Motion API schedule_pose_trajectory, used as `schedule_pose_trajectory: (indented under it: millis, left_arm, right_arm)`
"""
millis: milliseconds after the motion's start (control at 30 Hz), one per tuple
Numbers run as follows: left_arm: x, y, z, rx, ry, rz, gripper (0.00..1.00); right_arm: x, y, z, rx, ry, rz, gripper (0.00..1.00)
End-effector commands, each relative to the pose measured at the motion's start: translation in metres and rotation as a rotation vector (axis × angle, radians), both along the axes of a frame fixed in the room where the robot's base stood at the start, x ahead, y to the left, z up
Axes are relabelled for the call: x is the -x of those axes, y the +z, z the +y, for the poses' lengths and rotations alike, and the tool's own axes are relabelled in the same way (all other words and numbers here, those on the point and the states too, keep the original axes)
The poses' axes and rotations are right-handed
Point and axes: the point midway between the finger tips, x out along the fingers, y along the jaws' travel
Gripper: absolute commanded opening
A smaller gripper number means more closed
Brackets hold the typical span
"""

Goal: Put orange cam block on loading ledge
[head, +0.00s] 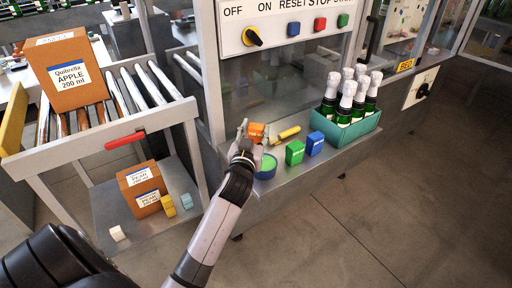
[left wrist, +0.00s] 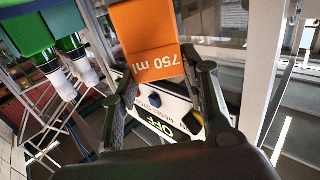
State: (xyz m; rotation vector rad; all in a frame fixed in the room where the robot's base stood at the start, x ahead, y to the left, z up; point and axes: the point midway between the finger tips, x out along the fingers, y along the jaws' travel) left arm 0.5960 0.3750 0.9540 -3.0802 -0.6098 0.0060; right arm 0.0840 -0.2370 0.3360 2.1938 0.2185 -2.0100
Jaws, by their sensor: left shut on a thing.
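The orange cam block (head: 257,131) is at the left part of the grey metal loading ledge (head: 326,158) in the head view. My left gripper (head: 248,143) is shut on it. In the left wrist view the block (left wrist: 147,40) shows its "750 ml" label upside down, between the two fingers of the gripper (left wrist: 160,75). I cannot tell whether the block touches the ledge or is held above it. My right gripper is not in view.
A teal crate (head: 345,130) of bottles stands farther right. A roller conveyor (head: 130,88) is left.

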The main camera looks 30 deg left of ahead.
Motion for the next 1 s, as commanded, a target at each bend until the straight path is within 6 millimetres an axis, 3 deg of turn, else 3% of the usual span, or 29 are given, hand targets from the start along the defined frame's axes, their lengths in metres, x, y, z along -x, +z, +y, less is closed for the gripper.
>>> schedule_pose_trajectory:
  millis: [433, 833, 867, 1000]
  left_arm:
    - [0.000, -0.052, 0.000, 0.001, 0.001, -0.001, 0.10]
    - [0.000, -0.058, 0.000, 0.000, 0.000, -0.002, 0.10]
    - [0.000, -0.058, 0.000, 0.000, 0.000, -0.001, 0.42]
    - [0.000, -0.057, 0.000, 0.000, 0.000, -0.001, 0.51]
  right_arm:
    - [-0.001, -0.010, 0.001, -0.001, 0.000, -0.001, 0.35]
    - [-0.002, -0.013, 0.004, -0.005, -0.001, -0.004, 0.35]
    - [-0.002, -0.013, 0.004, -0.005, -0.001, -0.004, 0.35]
    - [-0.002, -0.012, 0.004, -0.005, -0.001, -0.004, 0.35]
